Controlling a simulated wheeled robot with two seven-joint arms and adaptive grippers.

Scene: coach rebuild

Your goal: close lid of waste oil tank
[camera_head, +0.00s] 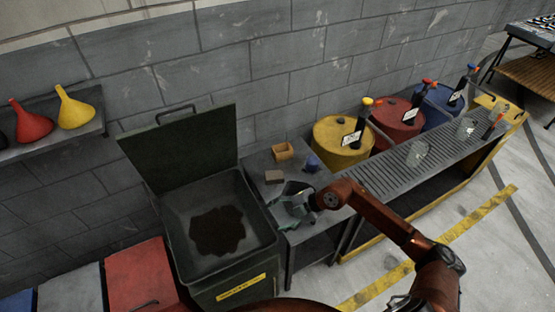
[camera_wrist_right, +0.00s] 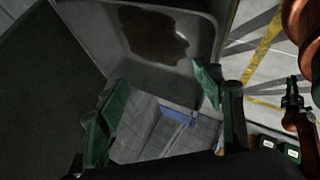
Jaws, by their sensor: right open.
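The waste oil tank (camera_head: 262,262) is a dark green box with a yellow label on its front. A dark patch lies on its inside floor, and the patch also shows in the wrist view (camera_wrist_right: 155,36). Its lid (camera_head: 185,150) stands open, raised at the back, with a bar handle (camera_head: 175,112) along its top edge. A dark panel that looks like the lid (camera_wrist_right: 40,85) fills the left of the wrist view. My right gripper (camera_head: 288,203) is open and empty, right of the tank, above the side table. Its green fingers (camera_wrist_right: 155,108) are spread apart. My left gripper is out of view.
The grey side table (camera_head: 318,208) holds a tan box (camera_head: 283,151), a brown block (camera_head: 274,176) and a blue item (camera_head: 311,163). Yellow, red and blue drums (camera_head: 340,140) stand behind a slatted bench (camera_head: 410,162). A shelf with funnels (camera_head: 75,108) is at left; a red box (camera_head: 140,275) adjoins the tank.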

